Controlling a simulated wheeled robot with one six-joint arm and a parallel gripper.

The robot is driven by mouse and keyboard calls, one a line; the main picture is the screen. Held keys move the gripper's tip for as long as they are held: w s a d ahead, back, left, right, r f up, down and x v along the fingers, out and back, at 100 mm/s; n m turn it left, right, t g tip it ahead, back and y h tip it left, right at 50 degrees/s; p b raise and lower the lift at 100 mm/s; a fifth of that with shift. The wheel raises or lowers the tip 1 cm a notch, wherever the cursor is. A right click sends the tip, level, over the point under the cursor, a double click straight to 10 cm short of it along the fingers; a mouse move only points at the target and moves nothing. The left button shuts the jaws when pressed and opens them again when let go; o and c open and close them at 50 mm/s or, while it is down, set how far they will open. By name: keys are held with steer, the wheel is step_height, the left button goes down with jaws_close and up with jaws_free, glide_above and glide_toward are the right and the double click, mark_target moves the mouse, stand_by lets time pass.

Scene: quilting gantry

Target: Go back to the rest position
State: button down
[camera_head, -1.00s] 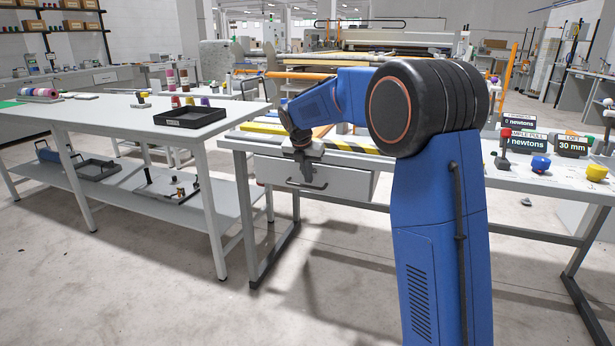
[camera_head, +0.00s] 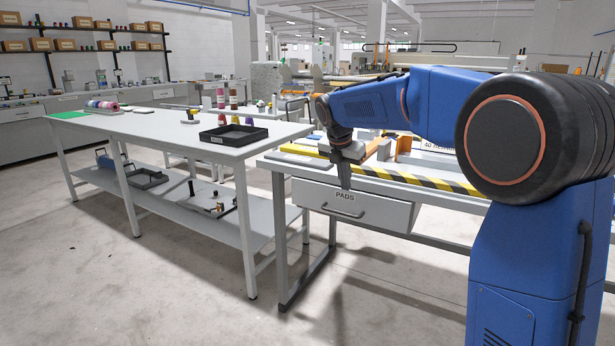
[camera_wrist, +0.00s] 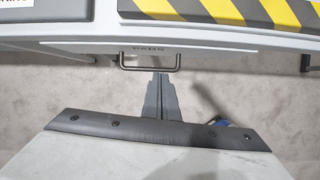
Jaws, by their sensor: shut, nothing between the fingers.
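My gripper (camera_head: 344,178) hangs at the end of my blue arm, pointing down, in front of the table's left part in the head view. It is shut and empty. In the wrist view my gripper (camera_wrist: 161,80) shows its fingers together, just below the drawer handle in the picture. The drawer (camera_head: 372,210), labelled PADS, is closed under the tabletop, and its handle (camera_head: 343,211) is free in the head view. The drawer handle (camera_wrist: 150,68) also shows in the wrist view. I cannot tell the exact gap between fingers and handle.
A yellow and black striped strip (camera_head: 425,180) runs along the table's front edge. At the left a white table (camera_head: 150,124) carries a black tray (camera_head: 233,134), thread spools (camera_head: 103,105) and a green mat (camera_head: 68,116). The concrete floor (camera_head: 150,270) in front is clear.

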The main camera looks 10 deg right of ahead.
steer(key=s+d+r+m, duration=0.1)
steer(key=s+d+m, duration=0.3)
steer(key=s+m, duration=0.7)
steer(key=s+d+f+m, duration=0.1)
steer(key=s+f+m, duration=0.3)
steer(key=s, duration=0.7)
steer(key=s+d+f+m+t+y, duration=0.1)
steer(key=s+f+m, duration=0.3)
steer(key=s+m, duration=0.3)
steer(key=s+d+f+m+y, duration=0.1)
steer(key=s+f+m, duration=0.4)
steer(key=s, duration=1.1)
steer(key=shift+s+m, duration=0.3)
steer(key=shift+s, duration=0.1)
